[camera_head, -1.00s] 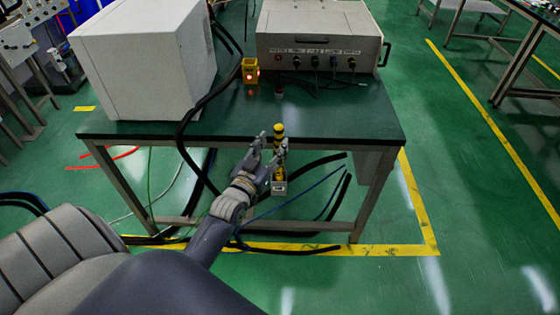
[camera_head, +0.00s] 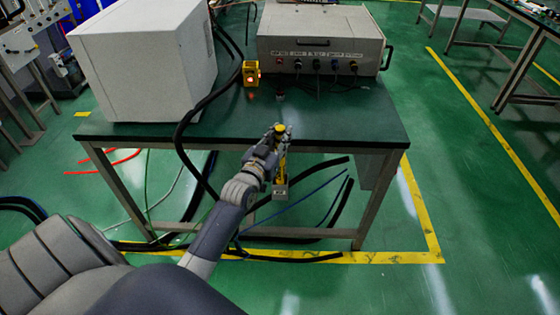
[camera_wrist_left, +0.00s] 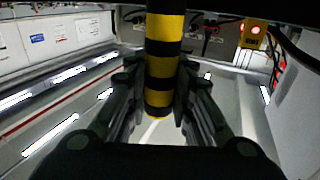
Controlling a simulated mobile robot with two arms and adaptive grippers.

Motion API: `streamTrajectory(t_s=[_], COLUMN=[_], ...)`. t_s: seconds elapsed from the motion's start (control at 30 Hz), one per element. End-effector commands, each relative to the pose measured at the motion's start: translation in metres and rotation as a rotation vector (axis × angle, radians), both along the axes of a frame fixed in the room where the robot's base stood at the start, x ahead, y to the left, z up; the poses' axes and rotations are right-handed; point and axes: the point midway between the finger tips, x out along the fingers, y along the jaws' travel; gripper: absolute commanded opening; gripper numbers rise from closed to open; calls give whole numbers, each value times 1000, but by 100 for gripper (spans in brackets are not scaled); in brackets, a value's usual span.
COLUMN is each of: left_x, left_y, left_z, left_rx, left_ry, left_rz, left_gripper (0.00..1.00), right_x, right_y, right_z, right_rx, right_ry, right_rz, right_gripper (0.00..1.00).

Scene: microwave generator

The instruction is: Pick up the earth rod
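The earth rod (camera_wrist_left: 162,60), banded yellow and black, stands between the two fingers of my left gripper (camera_wrist_left: 162,85) in the left wrist view. Both fingers lie close against its sides, and the gripper looks shut on it. In the head view my left gripper (camera_head: 274,145) is at the front edge of the table, around the rod, whose yellow top (camera_head: 279,129) shows above the fingers. A small light grey block (camera_head: 280,191) shows below the gripper at the rod's lower part. The fingers hide part of the rod. My right gripper is not in view.
The green-topped table (camera_head: 340,120) carries a large white box (camera_head: 145,65), a grey instrument case (camera_head: 320,45) with cables, and a small yellow lamp unit (camera_head: 251,73). Black cables hang below. The table's right front is clear.

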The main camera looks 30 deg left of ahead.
Motion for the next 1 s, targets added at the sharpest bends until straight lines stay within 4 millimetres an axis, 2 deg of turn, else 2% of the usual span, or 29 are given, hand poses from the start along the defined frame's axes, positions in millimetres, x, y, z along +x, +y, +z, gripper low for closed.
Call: streamTrajectory(t_s=[0.4,0.47,0.8,1.0], left_x=[0,0,0,0], left_y=[0,0,0,0], left_z=[7,14,80,104], left_rx=[1,1,1,2], left_ry=[-5,-7,-8,-4], left_rz=[0,0,0,0], left_gripper=[0,0,0,0], right_x=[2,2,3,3], right_y=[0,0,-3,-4], right_z=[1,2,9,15], right_rx=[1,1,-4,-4], right_ry=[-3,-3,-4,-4], right_rz=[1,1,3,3], right_gripper=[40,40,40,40])
